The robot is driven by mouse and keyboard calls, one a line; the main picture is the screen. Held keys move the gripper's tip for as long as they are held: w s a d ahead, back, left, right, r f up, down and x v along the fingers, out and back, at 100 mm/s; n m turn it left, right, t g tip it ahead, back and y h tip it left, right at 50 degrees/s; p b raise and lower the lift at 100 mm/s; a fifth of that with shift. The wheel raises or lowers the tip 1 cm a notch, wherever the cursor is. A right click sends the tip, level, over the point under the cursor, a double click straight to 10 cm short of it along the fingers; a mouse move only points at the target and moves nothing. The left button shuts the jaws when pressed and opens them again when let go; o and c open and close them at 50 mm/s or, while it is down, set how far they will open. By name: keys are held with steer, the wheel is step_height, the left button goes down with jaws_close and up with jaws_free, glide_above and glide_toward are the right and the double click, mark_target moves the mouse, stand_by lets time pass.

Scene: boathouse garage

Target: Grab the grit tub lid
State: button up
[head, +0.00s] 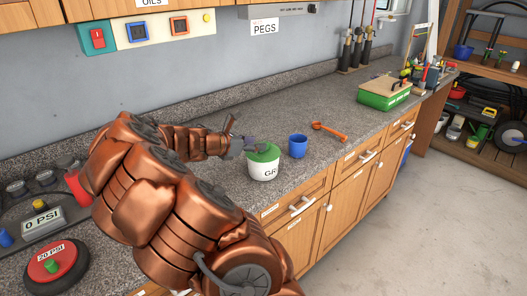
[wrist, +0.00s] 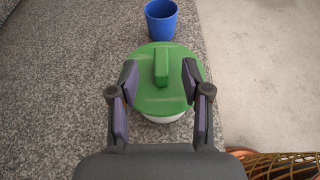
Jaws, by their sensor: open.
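The grit tub (head: 264,170) is a white round tub marked "GR" on the granite counter. Its green lid (head: 266,153) sits on top. In the wrist view the lid (wrist: 150,95) is a green disc with a raised bar handle (wrist: 161,68) across its middle, and a little of the white tub (wrist: 168,118) shows below it. My gripper (wrist: 160,75) is open, with one finger on each side of the handle and gaps between. The fingers overlap the lid in the picture; I cannot tell whether they touch it. In the head view my gripper (head: 248,143) is at the lid's left side.
A blue cup (head: 298,146) stands just beyond the tub, also in the wrist view (wrist: 161,20). An orange scoop (head: 329,131) and a green box (head: 384,94) lie farther right. The counter's front edge runs close by the tub.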

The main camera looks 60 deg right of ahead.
mark_target(266, 142)
steer(key=shift+s+d+f, duration=0.15)
steer(key=shift+s+d, duration=0.15)
steer(key=shift+d, duration=0.3)
steer(key=shift+p+x, duration=0.75)
steer(key=shift+x, duration=1.25)
steer(key=shift+f, duration=0.1)
jaws_close()
